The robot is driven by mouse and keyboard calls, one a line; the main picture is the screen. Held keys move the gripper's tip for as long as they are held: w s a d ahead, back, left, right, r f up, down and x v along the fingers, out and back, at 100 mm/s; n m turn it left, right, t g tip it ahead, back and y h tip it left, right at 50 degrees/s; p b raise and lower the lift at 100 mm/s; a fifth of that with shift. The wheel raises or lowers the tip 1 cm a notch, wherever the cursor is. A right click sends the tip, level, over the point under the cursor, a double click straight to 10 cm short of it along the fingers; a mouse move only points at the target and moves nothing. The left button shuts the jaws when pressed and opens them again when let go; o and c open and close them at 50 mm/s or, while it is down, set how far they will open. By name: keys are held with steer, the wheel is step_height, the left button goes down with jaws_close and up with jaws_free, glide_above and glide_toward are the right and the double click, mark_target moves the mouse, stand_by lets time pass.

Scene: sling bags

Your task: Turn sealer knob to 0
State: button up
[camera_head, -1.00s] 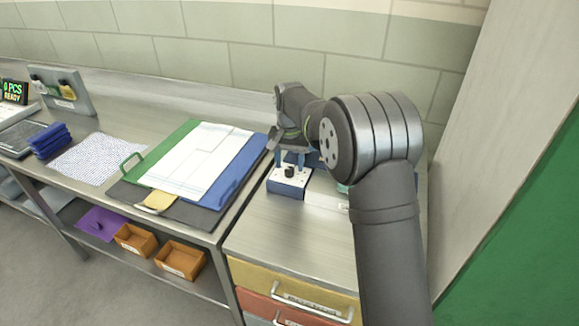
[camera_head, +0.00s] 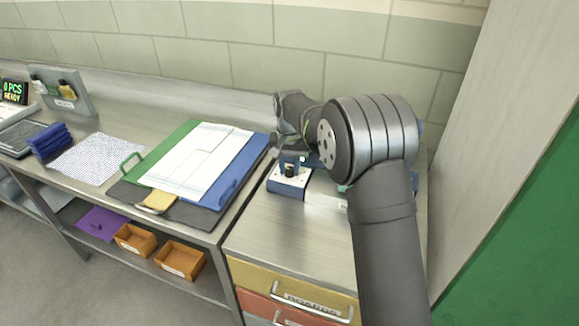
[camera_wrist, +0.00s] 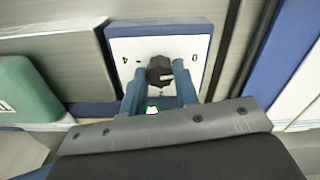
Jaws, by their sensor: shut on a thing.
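The sealer (camera_head: 287,184) is a small box with blue sides and a white top, on the steel surface by the wall. Its black knob (camera_head: 290,173) stands on the white top. In the wrist view, the knob (camera_wrist: 160,70) is between the two blue fingers, and my gripper (camera_wrist: 160,72) is shut on it. The white dial face (camera_wrist: 120,46) shows a 0 on the right and a 4 on the left, both upside down. A light mark shows on the knob, but its exact pointing is unclear. In the head view my gripper (camera_head: 292,168) reaches down over the sealer.
A green object (camera_wrist: 25,90) lies left of the sealer in the wrist view. A blue and green folder with white sheets (camera_head: 200,160) lies left of the sealer in the head view. The wall is close behind. The steel top in front is clear.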

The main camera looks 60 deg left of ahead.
mark_target(290, 169)
steer(key=shift+n, duration=0.3)
steer(key=o, duration=1)
steer(key=shift+r, duration=0.1)
step_height(290, 169, up, 17)
steer(key=shift+r, duration=0.1)
step_height(290, 169, down, 18)
steer(key=shift+r, duration=0.3)
stand_by(0.5)
